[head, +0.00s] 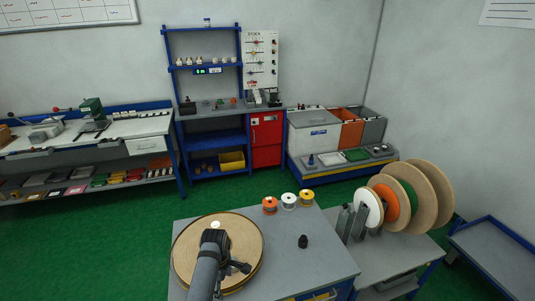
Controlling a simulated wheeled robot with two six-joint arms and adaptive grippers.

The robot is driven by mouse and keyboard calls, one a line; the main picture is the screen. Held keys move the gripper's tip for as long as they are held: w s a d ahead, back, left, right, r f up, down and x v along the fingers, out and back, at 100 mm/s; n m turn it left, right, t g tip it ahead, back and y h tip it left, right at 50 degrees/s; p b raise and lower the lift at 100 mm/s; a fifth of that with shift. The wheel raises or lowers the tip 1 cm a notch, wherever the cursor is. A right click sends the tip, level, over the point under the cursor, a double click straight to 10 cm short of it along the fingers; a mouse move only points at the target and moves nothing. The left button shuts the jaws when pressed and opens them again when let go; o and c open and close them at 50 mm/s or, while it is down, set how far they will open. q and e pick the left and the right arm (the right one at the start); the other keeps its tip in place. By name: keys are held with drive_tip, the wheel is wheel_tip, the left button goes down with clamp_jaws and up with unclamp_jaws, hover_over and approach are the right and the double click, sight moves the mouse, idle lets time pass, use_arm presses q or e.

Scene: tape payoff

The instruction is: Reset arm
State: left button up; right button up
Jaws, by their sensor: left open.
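My left arm comes in from the bottom, and my left gripper (240,267) is over the large round tan reel (190,246) on the grey table. The gripper is open, and I see nothing held in it. The arm hides part of the reel's face. I cannot tell whether the gripper touches the reel. My right gripper is not in view.
On the grey table (330,262) stand an orange spool (270,204), a white spool (289,200), a yellow spool (306,197) and a small black knob-like part (303,241). A payoff stand with large reels (430,195) is at right. Green floor (110,240) is clear at left.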

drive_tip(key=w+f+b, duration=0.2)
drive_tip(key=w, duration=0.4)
use_arm(q)
drive_tip(key=s+a+f+m+b, duration=0.25)
drive_tip(key=s+f, duration=0.25)
drive_tip(key=f, duration=0.5)
drive_tip(key=s+a+f+m+b, duration=0.1)
drive_tip(key=s+f+m, duration=0.3)
drive_tip(key=f, duration=0.6)
drive_tip(key=s+a+f+m+b, duration=0.2)
drive_tip(key=s+f, duration=0.5)
drive_tip(key=f, duration=0.4)
drive_tip(key=s+a+f+m+b, duration=0.2)
drive_tip(key=s+f, duration=0.3)
drive_tip(key=s, duration=0.3)
drive_tip(key=s+a+f+m+b, duration=0.1)
drive_tip(key=s+a+f+m, duration=0.2)
drive_tip(key=s+f, duration=0.2)
drive_tip(key=s+a+f+m+t+b, duration=0.1)
drive_tip(key=s+f, duration=0.4)
drive_tip(key=s, duration=0.6)
drive_tip(key=shift+a+m+y+b, duration=0.4)
drive_tip(key=shift+a+m+b, duration=0.45)
drive_tip(key=shift+a, duration=0.1)
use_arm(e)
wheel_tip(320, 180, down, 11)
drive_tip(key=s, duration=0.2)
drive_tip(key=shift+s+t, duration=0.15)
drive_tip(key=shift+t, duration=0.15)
